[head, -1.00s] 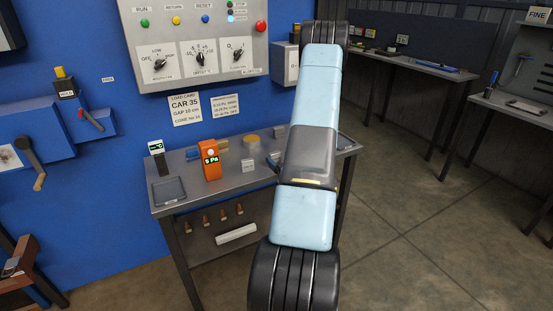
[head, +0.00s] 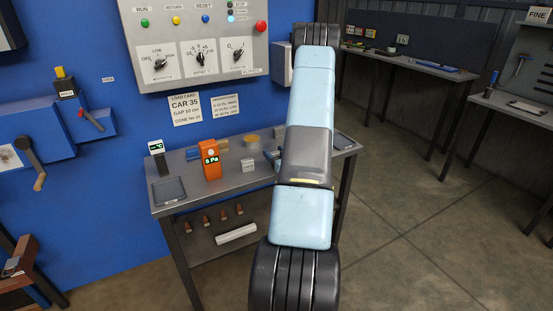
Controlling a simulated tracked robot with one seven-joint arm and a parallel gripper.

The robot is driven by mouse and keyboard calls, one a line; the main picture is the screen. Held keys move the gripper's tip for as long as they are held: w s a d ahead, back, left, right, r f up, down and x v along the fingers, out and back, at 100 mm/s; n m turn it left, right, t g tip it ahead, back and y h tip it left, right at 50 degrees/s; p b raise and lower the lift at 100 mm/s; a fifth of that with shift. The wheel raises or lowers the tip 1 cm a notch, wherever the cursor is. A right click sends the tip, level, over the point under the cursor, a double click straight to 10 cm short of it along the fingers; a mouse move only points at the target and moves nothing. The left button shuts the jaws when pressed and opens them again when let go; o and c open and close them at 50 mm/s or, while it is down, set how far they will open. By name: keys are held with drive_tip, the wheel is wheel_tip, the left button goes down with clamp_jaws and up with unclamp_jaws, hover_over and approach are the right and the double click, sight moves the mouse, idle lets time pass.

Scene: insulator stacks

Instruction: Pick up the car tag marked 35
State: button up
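I cannot make out a tag marked 35 in the head view. A load card (head: 185,108) on the blue wall reads CAR 35, with more lines below it. A small white block (head: 248,166) with unreadable lettering stands on the grey bench (head: 225,187). My pale blue and grey arm reaches over the right part of the bench and hides part of it. My gripper cannot be made out; the arm covers that area.
An orange meter (head: 210,160) reading 5 Pa, a dark tray (head: 169,190) and a tan round piece (head: 251,141) stand on the bench. Several brown pieces (head: 222,214) and a white bar (head: 236,234) are below. A control panel (head: 195,50) hangs above. Floor at right is clear.

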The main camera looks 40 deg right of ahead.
drive_tip(key=c, duration=0.7)
drive_tip(key=shift+o, duration=0.2)
drive_tip(key=shift+r, duration=0.1)
